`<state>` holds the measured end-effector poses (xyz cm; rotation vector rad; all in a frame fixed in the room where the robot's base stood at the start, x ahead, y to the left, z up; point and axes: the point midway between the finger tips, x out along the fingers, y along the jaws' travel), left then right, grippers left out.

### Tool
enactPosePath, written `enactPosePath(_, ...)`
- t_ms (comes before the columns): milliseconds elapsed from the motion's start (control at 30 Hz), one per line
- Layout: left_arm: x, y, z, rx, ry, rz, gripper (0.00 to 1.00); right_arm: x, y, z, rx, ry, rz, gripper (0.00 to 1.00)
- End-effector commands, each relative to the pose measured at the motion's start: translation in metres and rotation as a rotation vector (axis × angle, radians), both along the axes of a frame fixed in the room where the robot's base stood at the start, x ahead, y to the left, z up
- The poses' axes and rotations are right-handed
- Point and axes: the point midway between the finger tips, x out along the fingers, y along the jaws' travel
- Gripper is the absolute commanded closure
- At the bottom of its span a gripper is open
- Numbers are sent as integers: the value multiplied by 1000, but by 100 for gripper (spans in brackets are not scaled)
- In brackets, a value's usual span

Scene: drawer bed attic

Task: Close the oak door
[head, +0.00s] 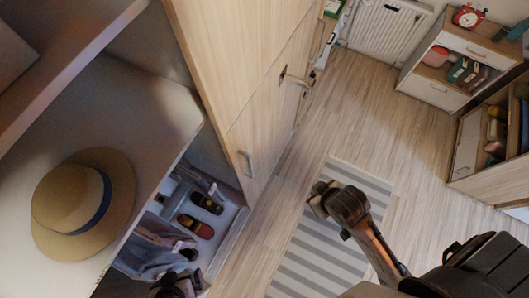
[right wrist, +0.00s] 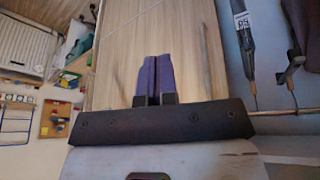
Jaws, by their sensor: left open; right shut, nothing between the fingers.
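The oak door (head: 245,70) stands at the upper middle of the head view, with a small grey handle (head: 247,163) near its lower edge. Beside it the cabinet is open and its inside (head: 215,155) shows. My left gripper (head: 178,287) is dark and partly cut off at the bottom edge, near the clothes and below the hat shelf; it is open. In the right wrist view my right gripper (right wrist: 154,75) has purple fingers pressed together, empty, in front of an oak panel (right wrist: 200,45). I cannot tell whether they touch it.
A straw hat (head: 83,205) lies on a shelf at the left. Shoes (head: 200,225) and clothes (head: 150,240) fill the opening's floor. A striped rug (head: 330,245) lies on the wooden floor. Low cabinets (head: 455,65) stand at the right. A dark umbrella (right wrist: 242,45) shows in the right wrist view.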

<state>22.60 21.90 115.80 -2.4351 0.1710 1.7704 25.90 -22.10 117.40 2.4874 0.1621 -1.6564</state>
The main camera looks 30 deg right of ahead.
Motion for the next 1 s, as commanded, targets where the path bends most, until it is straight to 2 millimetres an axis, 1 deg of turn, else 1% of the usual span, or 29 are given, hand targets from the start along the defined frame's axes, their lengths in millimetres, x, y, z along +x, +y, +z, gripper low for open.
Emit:
enactPosePath(33,-1,1,-15,4,3,-2,0,9,-3,-10,-12,-22,5,100)
enactPosePath(167,-2,3,-36,9,5,-5,0,30,-13,-17,-44,-77,15,100)
enactPosePath(267,-2,3,-55,9,5,-5,0,49,-25,-25,-80,-121,21,100)
enactPosePath(333,-2,2,-72,8,4,-5,0,65,-37,-35,-116,-150,22,100)
enactPosePath(467,-1,2,-107,6,3,-3,0,98,-59,-61,-153,-178,41,100)
enactPosePath(533,-1,1,-126,3,3,-2,0,117,-68,-80,-128,-169,69,100)
enactPosePath(600,-1,0,-143,0,3,0,0,135,-73,-97,-63,-154,109,100)
enactPosePath(700,-1,-1,-158,-2,4,2,0,152,-74,-112,67,-123,155,100)
enactPosePath(767,0,-1,-164,-5,4,4,0,158,-73,-119,163,-101,173,100)
enactPosePath(867,0,-2,-170,-7,3,5,0,166,-68,-123,345,-64,188,100)
enactPosePath(1000,0,-2,-169,-6,2,4,0,167,-59,-117,636,0,171,100)
